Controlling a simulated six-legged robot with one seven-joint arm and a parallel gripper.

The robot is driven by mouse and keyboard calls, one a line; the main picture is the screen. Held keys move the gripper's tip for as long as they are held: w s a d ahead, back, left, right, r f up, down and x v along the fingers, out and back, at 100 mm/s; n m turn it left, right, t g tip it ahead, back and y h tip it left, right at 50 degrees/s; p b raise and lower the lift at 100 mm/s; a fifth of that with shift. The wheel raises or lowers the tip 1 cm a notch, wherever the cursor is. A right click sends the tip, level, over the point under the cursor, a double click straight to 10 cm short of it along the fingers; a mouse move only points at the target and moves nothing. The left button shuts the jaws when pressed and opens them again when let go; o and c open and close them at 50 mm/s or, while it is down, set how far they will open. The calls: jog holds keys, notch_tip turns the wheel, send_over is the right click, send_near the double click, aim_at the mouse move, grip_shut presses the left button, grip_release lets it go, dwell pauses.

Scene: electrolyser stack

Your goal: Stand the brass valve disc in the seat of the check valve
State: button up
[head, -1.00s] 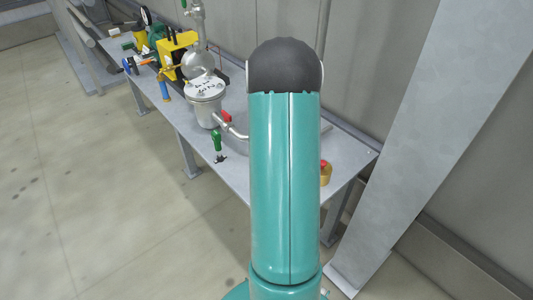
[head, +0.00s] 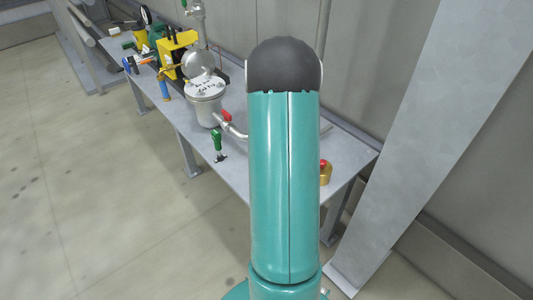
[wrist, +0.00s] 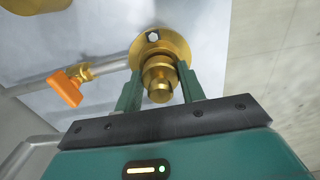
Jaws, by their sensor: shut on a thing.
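In the wrist view the brass valve disc (wrist: 159,77), a stepped round piece with a knob end, sits between the two green fingers of my gripper (wrist: 160,92). The fingers are shut on it. Just beyond it lies a wider brass ring (wrist: 143,46) with a small pale spot near its far edge. The disc overlaps this ring in the picture; I cannot tell whether they touch or whether the ring is the check valve's seat.
A pipe with an orange-red lever (wrist: 66,88) runs left of my gripper. The grey bench (head: 232,172) carries a pale lidded vessel (head: 206,105), a green-handled tool (head: 216,142) and a brass piece with a red top (head: 325,174). A steel column (head: 440,120) stands at right.

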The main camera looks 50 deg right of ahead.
jog(key=o, duration=1.3)
jog(key=shift+r, duration=0.1)
notch_tip(320, 180, up, 14)
jog(key=shift+f, duration=0.2)
